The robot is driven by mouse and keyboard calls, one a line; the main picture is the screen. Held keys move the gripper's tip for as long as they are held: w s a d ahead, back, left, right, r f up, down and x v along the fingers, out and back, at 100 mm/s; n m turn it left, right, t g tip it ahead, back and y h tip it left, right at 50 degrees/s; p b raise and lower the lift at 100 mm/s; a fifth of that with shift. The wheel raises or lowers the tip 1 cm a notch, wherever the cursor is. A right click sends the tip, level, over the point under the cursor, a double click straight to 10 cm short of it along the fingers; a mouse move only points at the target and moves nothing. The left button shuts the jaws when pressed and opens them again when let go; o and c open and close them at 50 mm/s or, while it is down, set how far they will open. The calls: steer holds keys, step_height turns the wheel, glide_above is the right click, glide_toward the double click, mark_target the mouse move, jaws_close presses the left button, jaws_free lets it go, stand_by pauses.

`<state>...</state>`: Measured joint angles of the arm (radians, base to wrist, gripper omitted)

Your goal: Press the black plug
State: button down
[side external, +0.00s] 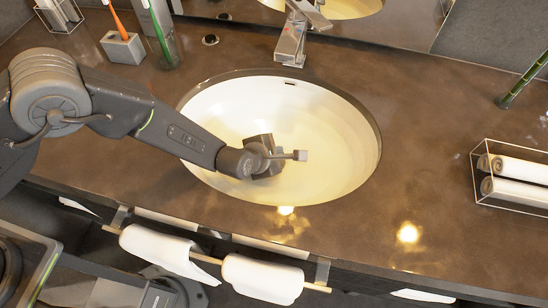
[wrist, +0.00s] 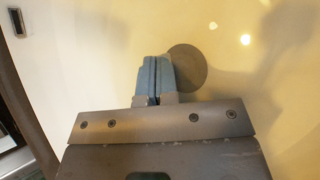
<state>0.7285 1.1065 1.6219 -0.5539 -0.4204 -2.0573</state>
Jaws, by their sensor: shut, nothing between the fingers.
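The black plug (wrist: 190,66) shows in the wrist view as a dark round disc in the pale basin. My gripper (wrist: 156,60) is shut and empty, and its fingertips overlap the disc's left side in that view. I cannot tell whether they touch it. In the side view my gripper (side external: 299,155) is inside the white oval sink basin (side external: 340,135), near its middle.
The faucet (side external: 291,40) stands behind the basin. A toothbrush holder (side external: 122,48) and a cup with a green brush (side external: 165,45) stand at the back left. A wire rack with rolled towels (side external: 515,180) is at the right. White towels (side external: 262,278) hang on the front rail.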

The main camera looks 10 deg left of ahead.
steer(key=shift+f, duration=0.15)
steer(key=shift+f, duration=0.3)
steer(key=shift+f, duration=0.45)
stand_by(0.9)
steer(key=shift+r, duration=0.9)
steer(key=shift+r, duration=2.45)
steer(key=shift+r, duration=0.1)
